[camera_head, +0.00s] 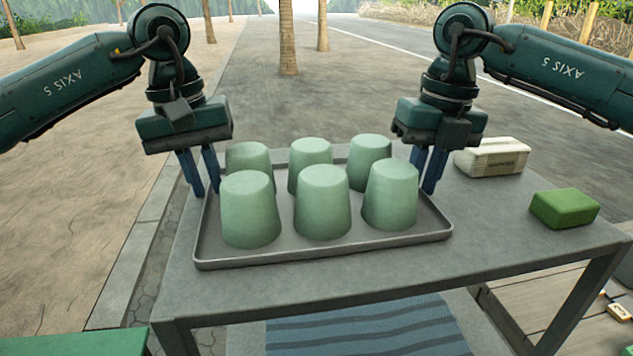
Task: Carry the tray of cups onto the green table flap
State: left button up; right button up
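A grey tray (330,250) rests on a grey table (520,222). Several pale green cups, such as the front middle one (322,203), stand upside down on it in two rows. My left gripper (203,190) points down at the tray's left rim, with one blue finger outside and one towards the inside. My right gripper (425,188) points down at the right rim in the same way. Whether the fingers touch or clamp the rims is not clear. A green surface (75,344), apparently the table flap, shows only partly at the bottom left.
A cream ribbed box (492,157) and a green block (564,208) stand on the table right of the tray. A blue striped mat (370,330) lies below the table. The table top in front of the tray is clear. Tree trunks stand far behind.

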pick_arm(q)
jog(key=shift+c, duration=0.5)
pick_arm(e)
jog(key=shift+c, duration=0.5)
pick_arm(q)
grip_shut()
pick_arm(e)
grip_shut()
jog(key=shift+d, duration=0.1)
